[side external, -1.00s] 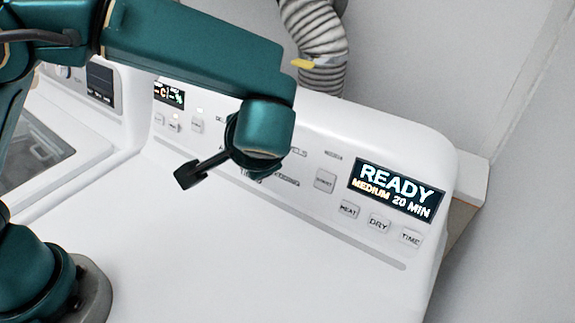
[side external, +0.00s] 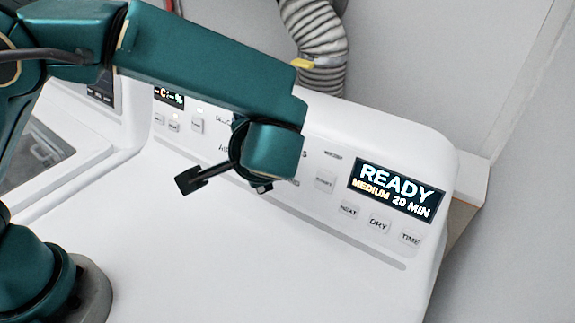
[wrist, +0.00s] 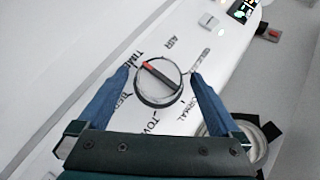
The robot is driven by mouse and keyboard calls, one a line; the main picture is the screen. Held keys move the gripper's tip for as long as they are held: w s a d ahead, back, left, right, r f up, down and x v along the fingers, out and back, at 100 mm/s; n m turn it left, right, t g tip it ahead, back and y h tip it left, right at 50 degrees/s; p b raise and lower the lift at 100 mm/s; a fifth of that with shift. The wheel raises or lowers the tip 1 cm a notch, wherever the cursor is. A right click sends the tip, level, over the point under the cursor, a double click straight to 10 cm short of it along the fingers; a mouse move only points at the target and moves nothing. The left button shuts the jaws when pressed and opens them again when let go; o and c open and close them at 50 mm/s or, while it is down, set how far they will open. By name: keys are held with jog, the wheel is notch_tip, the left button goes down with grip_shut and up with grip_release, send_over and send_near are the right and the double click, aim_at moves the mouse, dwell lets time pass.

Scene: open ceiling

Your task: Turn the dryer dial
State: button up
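The dryer dial (wrist: 158,85) is a round light knob with a dark rim and a red-and-black pointer bar, on the white control panel (wrist: 213,50). In the wrist view the bar slants from upper left to lower right, its red part toward the TIME label. My gripper (wrist: 161,75) is open, its two blue fingers on either side of the dial with gaps showing. I cannot tell how far the fingertips are from the panel.
The panel's lit display (side external: 396,190) reads READY, MEDIUM, 20 MIN. HEAT, DRY and TIME buttons (side external: 378,223) sit below it. A grey ribbed hose (side external: 315,40) rises behind the panel. The white dryer top in front is clear.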

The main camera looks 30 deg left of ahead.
jog(key=v, duration=0.5)
jog(key=shift+d, duration=0.1)
dwell(0.3)
jog(key=s+a+r+n+g+h, duration=0.1)
jog(key=s+a+r+n, duration=0.15)
jog(key=a, duration=0.45)
jog(key=s+a+r+n+g+h, duration=0.1)
jog(key=s+a+r+n+g, duration=0.1)
jog(key=a+r+n, duration=0.3)
jog(key=s+d+f+m+t+h, duration=0.1)
jog(key=s+d+f+t+h, duration=0.1)
jog(key=s+f+h, duration=0.3)
jog(key=s+h, duration=0.1)
jog(key=s, duration=0.3)
jog(key=shift+s+f, duration=0.2)
jog(key=shift+f, duration=0.1)
